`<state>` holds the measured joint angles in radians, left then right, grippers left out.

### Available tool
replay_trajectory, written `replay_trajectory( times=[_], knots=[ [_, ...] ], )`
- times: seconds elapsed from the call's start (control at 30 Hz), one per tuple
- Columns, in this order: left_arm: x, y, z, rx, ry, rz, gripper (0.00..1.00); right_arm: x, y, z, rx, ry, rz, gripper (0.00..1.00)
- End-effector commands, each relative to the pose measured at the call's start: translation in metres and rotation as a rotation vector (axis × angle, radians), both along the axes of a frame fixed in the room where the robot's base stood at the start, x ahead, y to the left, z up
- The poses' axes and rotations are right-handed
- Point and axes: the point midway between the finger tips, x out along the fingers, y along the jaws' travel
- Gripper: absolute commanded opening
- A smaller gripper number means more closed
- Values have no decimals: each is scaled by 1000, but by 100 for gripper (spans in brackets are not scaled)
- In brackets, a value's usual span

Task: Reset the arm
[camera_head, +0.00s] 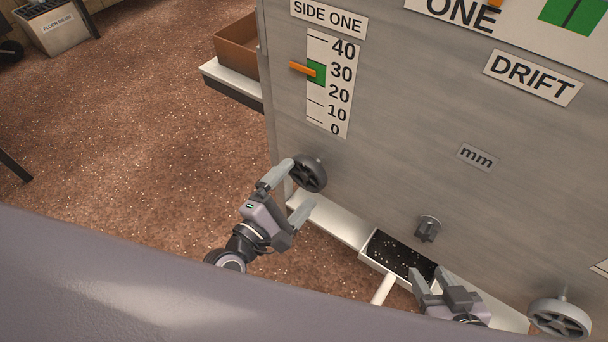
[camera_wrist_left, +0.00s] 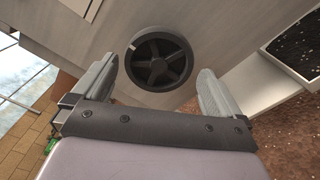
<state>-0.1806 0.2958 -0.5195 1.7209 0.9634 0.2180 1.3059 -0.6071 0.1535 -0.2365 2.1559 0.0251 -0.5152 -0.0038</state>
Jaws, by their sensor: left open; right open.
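My left gripper (camera_head: 291,193) is open and empty. It is in front of the dark handwheel (camera_head: 308,173) on the lower left of the grey panel (camera_head: 390,150). In the left wrist view the handwheel (camera_wrist_left: 159,59) shows beyond and between the spread fingers (camera_wrist_left: 155,92), with no visible grip on it. My right gripper (camera_head: 432,280) is low at the bottom right, open, beside a black-lined tray (camera_head: 372,262). Part of it is cut off by my own body.
A second handwheel (camera_head: 560,318) is at the lower right, and a small dark knob (camera_head: 428,228) is on the panel. A white ledge (camera_head: 330,219) runs below it. The "SIDE ONE" scale (camera_head: 331,85) has an orange pointer (camera_head: 302,68) at the green band. A brown bin (camera_head: 237,46) stands behind.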

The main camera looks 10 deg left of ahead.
Motion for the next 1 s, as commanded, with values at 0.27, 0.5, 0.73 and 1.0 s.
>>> replay_trajectory(
  times=[0.27,0.5,0.73,1.0],
  knots=[
    [-20,8,0,0,0,0,100,-1,-3,-5,-5,13,-6,43],
    [-20,8,0,0,-1,1,100,-3,-3,-7,-4,17,-6,43],
    [-19,8,0,-1,0,1,100,-3,-2,-5,-3,13,-5,43],
    [-33,-2,2,241,-68,-54,100,-2,0,-2,0,7,-1,43]
  ],
)
